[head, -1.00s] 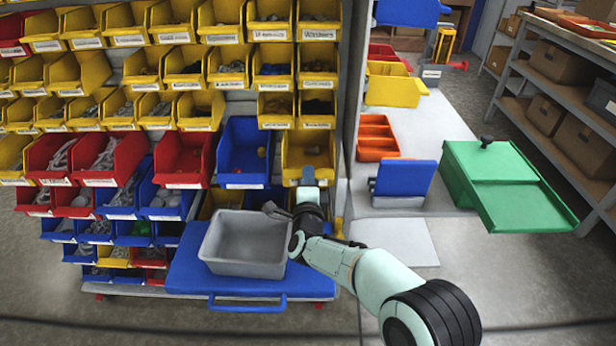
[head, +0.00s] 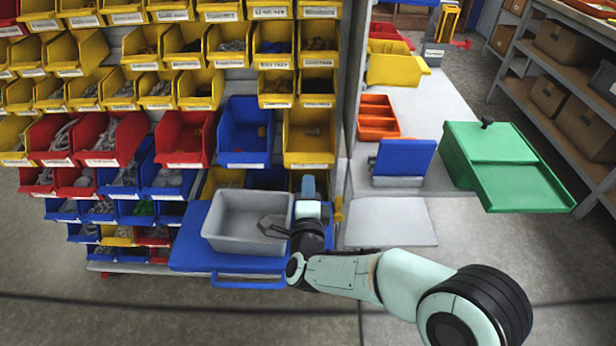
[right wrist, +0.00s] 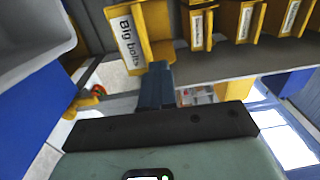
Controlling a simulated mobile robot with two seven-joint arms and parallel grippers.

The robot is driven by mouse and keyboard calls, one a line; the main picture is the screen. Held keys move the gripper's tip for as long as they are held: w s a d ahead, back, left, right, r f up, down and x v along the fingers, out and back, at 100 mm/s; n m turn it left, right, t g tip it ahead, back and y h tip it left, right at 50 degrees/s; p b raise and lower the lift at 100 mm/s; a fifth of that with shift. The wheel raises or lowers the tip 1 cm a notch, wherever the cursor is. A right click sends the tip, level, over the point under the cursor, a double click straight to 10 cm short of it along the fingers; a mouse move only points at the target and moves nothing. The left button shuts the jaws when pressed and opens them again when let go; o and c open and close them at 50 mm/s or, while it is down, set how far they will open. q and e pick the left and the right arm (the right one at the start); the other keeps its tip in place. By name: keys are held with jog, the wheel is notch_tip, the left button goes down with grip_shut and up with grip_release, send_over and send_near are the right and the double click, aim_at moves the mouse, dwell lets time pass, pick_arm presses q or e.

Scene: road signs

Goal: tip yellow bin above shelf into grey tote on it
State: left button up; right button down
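A yellow bin (head: 309,135) with small dark parts inside sits in the rack above the blue shelf (head: 190,243). In the right wrist view a yellow bin (right wrist: 155,35) carries a "Big bolts" label. The empty-looking grey tote (head: 250,243) stands upright on the blue shelf. My right gripper (head: 308,180) is just below the yellow bin's front and right of the tote. Its blue-grey fingers (right wrist: 157,70) look closed together, with nothing seen between them. They point toward the labelled bin; whether they touch it I cannot tell. My left gripper is out of view.
A blue bin (head: 245,130) is left of the yellow bin, with red bins (head: 185,140) beyond. A rack post (head: 348,120) stands close on the right. A green lidded box (head: 500,155) and an orange tray (head: 377,118) stand on the bench to the right.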

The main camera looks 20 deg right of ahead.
jog(key=v, duration=1.9)
jog(key=c, duration=1.4)
grip_release()
jog(key=shift+r, duration=0.2)
